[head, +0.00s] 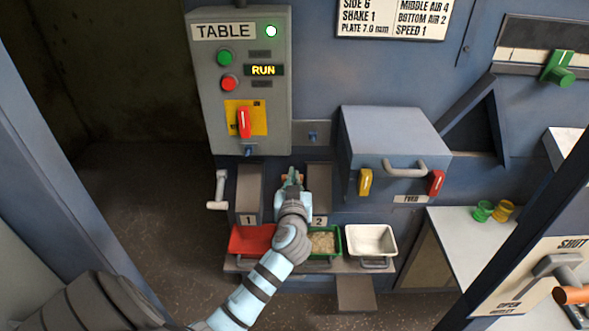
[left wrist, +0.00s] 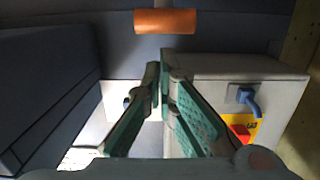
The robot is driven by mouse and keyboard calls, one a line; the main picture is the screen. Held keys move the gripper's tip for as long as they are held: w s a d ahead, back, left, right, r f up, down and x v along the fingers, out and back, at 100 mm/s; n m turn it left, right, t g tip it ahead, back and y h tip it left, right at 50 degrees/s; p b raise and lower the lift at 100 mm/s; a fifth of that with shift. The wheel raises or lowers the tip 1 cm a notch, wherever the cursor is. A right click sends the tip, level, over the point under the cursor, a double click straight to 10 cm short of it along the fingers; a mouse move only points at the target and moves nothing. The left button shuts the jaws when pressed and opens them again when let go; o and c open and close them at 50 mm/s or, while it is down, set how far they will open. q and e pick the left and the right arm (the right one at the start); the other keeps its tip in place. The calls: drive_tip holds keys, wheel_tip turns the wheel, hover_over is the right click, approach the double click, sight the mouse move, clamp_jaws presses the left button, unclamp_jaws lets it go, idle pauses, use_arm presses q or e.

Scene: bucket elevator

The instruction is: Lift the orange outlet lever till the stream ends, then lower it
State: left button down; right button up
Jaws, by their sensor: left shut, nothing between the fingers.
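An orange lever handle (left wrist: 165,21) shows in the left wrist view as a short crosswise cylinder, beyond my fingertips and apart from them in the picture. A green tray (head: 339,240) with pale grain stands below, partly behind my arm. I cannot make out a stream. My right gripper is out of view.
A red tray (head: 250,240) and a white tray (head: 371,226) flank the green one. A grey TABLE control box (head: 205,75) stands above. A blue box with a grey handle (head: 405,166) is to the right. Another orange-handled lever (head: 570,295) is at the lower right.

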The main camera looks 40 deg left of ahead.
use_arm(q)
drive_tip(key=x, duration=0.4)
drive_tip(key=shift+w+a+f, duration=0.1)
drive_tip(key=shift+w, duration=0.1)
